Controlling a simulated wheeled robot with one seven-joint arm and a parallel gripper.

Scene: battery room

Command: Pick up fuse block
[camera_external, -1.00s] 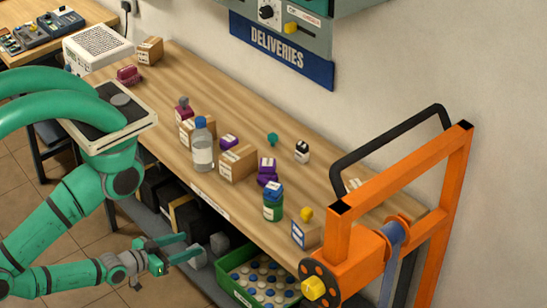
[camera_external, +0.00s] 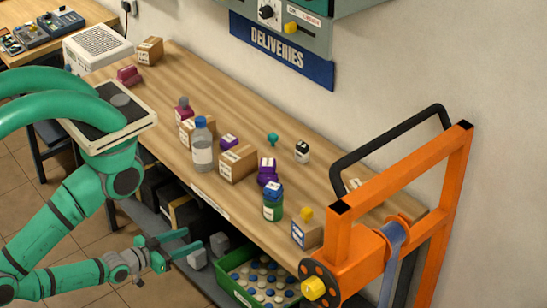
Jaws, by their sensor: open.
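My gripper (camera_external: 194,240) is open and empty, its two fingers pointing right toward the shelf under the workbench. Two small grey blocks sit on that shelf. One grey block (camera_external: 197,258) is just beyond and below the fingertips, and the other grey block (camera_external: 219,243) is a little to the right. I see no gap clearly between the fingertips and the nearer block. No label marks a fuse block, so I cannot tell whether it is one of these. A small black-and-white block (camera_external: 302,152) stands on the bench top, far from my gripper.
The wooden bench (camera_external: 320,170) holds a clear bottle (camera_external: 202,150), cardboard boxes (camera_external: 238,164), purple items (camera_external: 268,170) and a green jar (camera_external: 272,209). A green crate (camera_external: 235,285) of round caps is right of my gripper. An orange frame (camera_external: 455,190) stands at the bench's right end.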

